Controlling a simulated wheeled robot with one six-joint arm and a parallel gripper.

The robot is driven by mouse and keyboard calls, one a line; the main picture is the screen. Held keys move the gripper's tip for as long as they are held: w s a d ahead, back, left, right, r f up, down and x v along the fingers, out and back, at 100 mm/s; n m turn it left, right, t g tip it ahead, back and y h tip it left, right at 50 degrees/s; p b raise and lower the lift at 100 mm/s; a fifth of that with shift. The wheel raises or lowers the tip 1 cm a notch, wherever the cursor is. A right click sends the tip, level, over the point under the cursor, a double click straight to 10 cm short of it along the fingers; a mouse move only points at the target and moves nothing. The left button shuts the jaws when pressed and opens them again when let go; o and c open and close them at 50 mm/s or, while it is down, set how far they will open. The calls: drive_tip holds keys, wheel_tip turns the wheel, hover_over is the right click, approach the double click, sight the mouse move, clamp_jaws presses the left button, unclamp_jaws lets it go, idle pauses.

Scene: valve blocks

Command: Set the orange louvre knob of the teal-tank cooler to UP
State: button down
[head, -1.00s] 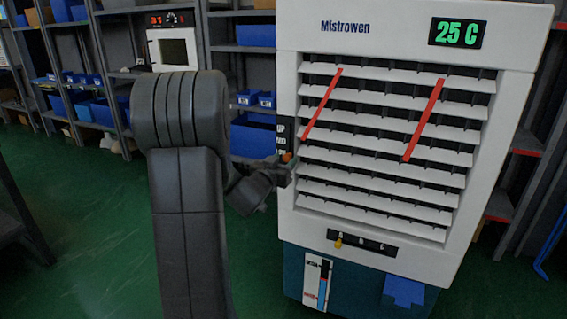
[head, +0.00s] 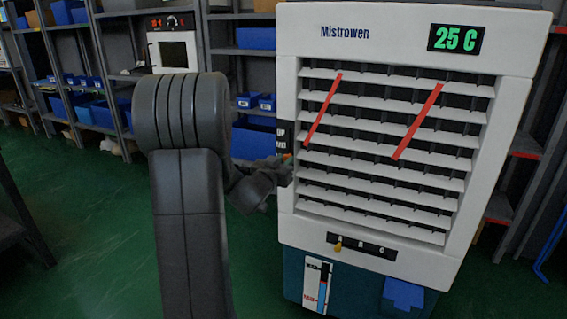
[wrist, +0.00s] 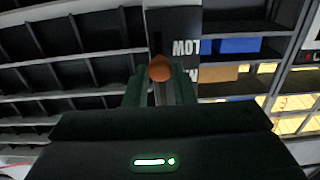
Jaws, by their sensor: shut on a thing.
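The teal-tank cooler (head: 415,45) stands upright at the right of the head view, with its teal tank (head: 345,285) at the bottom. A dark label strip (head: 282,133) on its left side reads UP at the top, with MID below it. The lower part is hidden behind my gripper. The small orange louvre knob (head: 287,157) shows below MID. In the wrist view, the knob (wrist: 160,68) sits between my two fingers, beside the upside-down LOW lettering (wrist: 187,47). My gripper (head: 285,168) is shut on the knob.
The slatted louvres (head: 385,150) carry two red ribbons. A yellow selector (head: 338,246) and a level gauge (head: 317,283) sit lower on the cooler. Shelves with blue bins (head: 255,37) stand behind. Green floor (head: 100,220) is clear at the left.

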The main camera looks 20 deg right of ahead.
wheel_tip(320, 180, up, 7)
drive_tip(key=p, duration=0.5)
drive_tip(key=shift+r, duration=0.2)
drive_tip(key=c, duration=1.3)
unclamp_jaws()
drive_tip(key=shift+r, duration=0.1)
drive_tip(key=shift+c, duration=0.2)
drive_tip(key=shift+o, duration=0.7)
drive_tip(key=p+v, duration=0.1)
drive_tip(key=v, duration=1.2)
drive_tip(key=shift+s+a, duration=0.25)
drive_tip(key=shift+s, duration=0.05)
